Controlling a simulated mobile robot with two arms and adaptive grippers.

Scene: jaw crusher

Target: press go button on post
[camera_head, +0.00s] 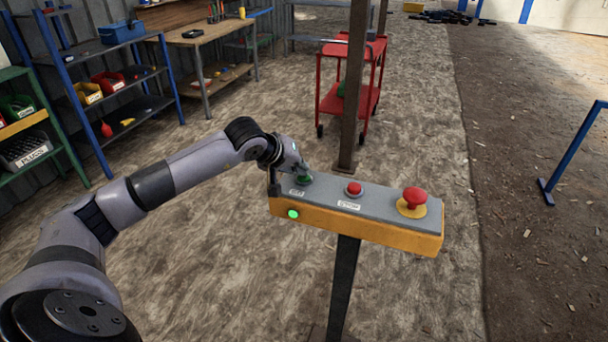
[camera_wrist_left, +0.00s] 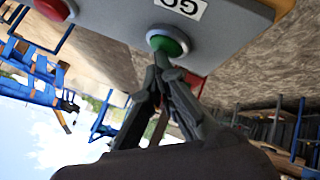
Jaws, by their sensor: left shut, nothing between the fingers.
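The control box (camera_head: 385,211) is grey on top with a yellow body, and stands on a dark post (camera_head: 344,285). The green go button (camera_head: 304,180) is at its left end, partly hidden by my left gripper (camera_head: 303,172). In the left wrist view the green button (camera_wrist_left: 168,41) shows large beside a white GO label (camera_wrist_left: 183,6). There my left gripper's closed fingertips (camera_wrist_left: 162,60) overlap the button's edge; I cannot tell whether they touch it or press it. The left gripper is shut and holds nothing. My right gripper is not in view.
A red button (camera_head: 354,188) and a red mushroom button (camera_head: 414,198) sit further right on the box. A green light (camera_head: 293,213) glows on its front. A brown steel column (camera_head: 352,100) and a red cart (camera_head: 333,99) stand behind. Shelves (camera_head: 115,85) stand at left.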

